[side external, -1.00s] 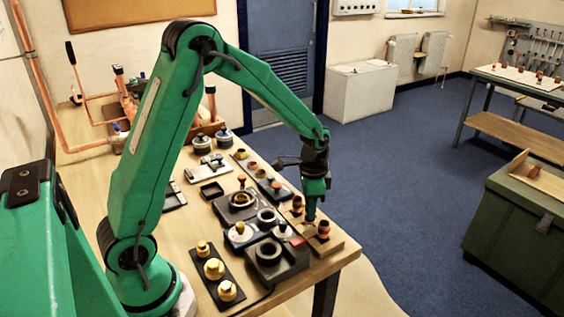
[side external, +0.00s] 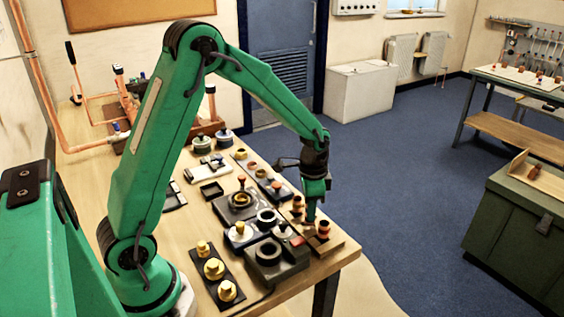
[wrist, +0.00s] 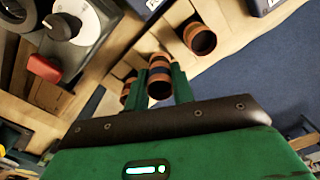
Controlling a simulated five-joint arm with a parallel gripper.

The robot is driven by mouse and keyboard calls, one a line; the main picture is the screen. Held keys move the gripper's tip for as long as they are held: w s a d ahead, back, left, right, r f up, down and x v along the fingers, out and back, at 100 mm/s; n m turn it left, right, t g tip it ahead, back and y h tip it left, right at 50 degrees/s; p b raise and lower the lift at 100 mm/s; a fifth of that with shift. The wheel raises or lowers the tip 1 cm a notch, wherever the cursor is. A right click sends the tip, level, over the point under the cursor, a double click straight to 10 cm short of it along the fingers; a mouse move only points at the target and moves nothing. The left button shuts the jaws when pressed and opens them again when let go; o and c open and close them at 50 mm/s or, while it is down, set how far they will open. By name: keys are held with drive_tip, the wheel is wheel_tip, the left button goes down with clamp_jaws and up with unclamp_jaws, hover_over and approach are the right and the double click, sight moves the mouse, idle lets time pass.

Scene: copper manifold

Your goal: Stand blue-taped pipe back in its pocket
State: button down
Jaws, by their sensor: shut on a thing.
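My gripper (wrist: 162,88) is shut on a short copper pipe (wrist: 159,62), with one green finger on each side of it. The pipe has a dark band that looks like the blue tape, and its open end faces the wrist camera. In the side view my gripper (side external: 310,214) points down over the wooden pocket block (side external: 329,246) at the table's right corner. The held pipe is mostly hidden there by the fingers. I cannot tell whether its lower end is inside a pocket.
Another copper pipe (wrist: 201,40) stands close by in the wrist view. A grey fixture with a dark ring (side external: 268,252) and a red block (side external: 298,241) sit left of the wooden block. Brass fittings (side external: 214,268) stand on a dark strip. The table edge is close on the right.

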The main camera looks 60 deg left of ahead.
drive_tip(key=shift+f, duration=1.2)
idle(0.5)
drive_tip(key=c, duration=1.1)
unclamp_jaws()
drive_tip(key=shift+o, duration=0.4)
drive_tip(key=o, duration=0.3)
drive_tip(key=shift+r, duration=0.15)
drive_tip(key=shift+r, duration=3.85)
